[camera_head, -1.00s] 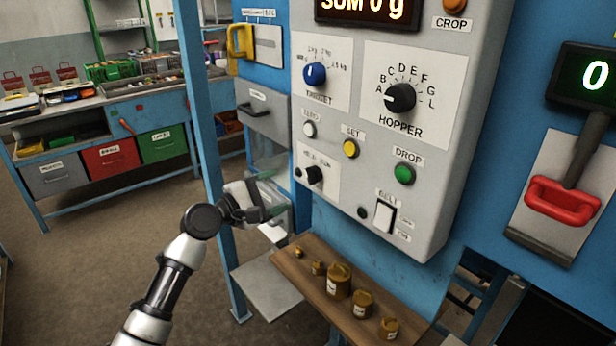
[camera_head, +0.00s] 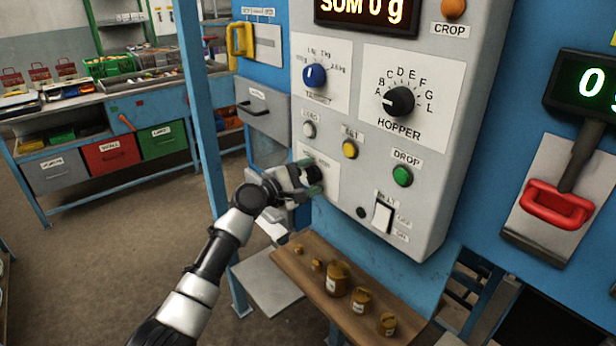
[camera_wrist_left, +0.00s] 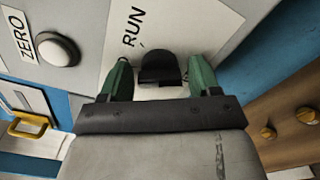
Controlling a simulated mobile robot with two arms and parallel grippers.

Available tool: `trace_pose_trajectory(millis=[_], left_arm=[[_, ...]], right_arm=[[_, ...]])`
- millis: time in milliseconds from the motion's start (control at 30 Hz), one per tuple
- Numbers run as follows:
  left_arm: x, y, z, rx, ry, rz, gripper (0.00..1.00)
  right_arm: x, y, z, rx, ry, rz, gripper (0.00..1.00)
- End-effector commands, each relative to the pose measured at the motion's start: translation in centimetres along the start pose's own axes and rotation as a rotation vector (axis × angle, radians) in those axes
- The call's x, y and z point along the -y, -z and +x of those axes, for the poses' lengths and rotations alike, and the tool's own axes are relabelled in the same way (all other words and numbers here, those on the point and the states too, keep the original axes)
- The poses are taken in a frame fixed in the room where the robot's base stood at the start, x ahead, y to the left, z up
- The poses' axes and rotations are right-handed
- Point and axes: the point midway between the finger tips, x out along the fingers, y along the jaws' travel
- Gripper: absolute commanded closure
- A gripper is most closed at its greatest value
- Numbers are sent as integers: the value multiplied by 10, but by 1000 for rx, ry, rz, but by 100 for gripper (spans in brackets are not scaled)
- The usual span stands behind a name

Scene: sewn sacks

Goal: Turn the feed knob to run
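The feed knob (camera_wrist_left: 160,66) is a small black knob on a white plate with a "RUN" label (camera_wrist_left: 133,27) in the left wrist view. In the head view, my left gripper (camera_head: 309,179) reaches the lower left of the grey panel and covers most of the knob and its plate (camera_head: 326,165). In the wrist view the green fingers of my left gripper (camera_wrist_left: 159,78) are open, one on each side of the knob. A narrow gap seems to show on both sides; contact cannot be made out. My right gripper is not in view.
The white zero button (camera_head: 309,130) is just above; the blue target knob (camera_head: 314,75), black hopper knob (camera_head: 398,101), yellow button (camera_head: 349,149), green drop button (camera_head: 402,176) and belt switch (camera_head: 382,217) are nearby. A wooden shelf (camera_head: 290,266) with several brass weights is below.

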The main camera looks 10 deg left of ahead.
Motion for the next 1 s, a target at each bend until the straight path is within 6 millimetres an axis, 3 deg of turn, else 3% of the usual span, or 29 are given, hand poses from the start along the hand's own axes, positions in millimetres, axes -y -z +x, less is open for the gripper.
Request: trace_pose_trajectory(millis=[33, 267, 633, 1000], left_arm=[[0, 0, 0, 0, 0, 0, 45], [0, 0, 0, -1, 0, 0, 79], [3, 2, 0, -1, 0, 69, 79], [5, 3, -1, 0, 0, 358, 79]], right_arm=[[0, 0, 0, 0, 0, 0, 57], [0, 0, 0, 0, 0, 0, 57], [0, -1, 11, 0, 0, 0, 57], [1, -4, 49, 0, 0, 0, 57]])
